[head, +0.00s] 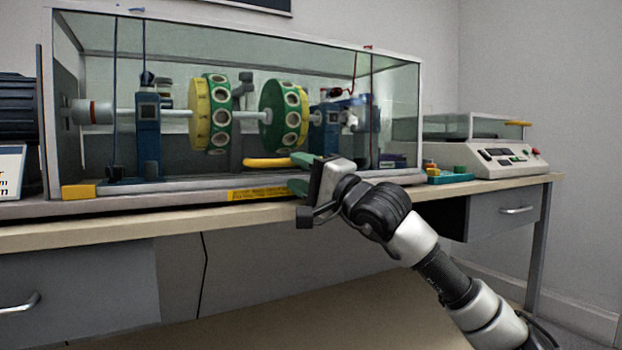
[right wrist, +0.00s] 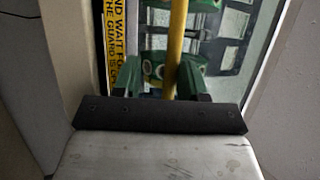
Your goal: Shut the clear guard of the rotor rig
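The rotor rig (head: 150,187) stands on the bench, with a shaft and green-and-yellow rotor discs inside its clear guard (head: 408,100). The guard's front pane stands down close to the base; I cannot tell whether a small gap is left. A yellow handle (head: 265,162) runs low along the front. My right gripper (head: 299,173) is at the handle's right end, its green fingers apart. In the right wrist view the yellow handle (right wrist: 175,45) passes between the open fingers (right wrist: 170,82), and no firm grip shows. My left gripper is out of view.
A yellow warning label (head: 258,193) is on the rig's front base edge. A control unit (head: 492,157) and a teal tray (head: 450,178) are on the right of the bench. A dark motor (head: 18,110) is at the left. Floor below is clear.

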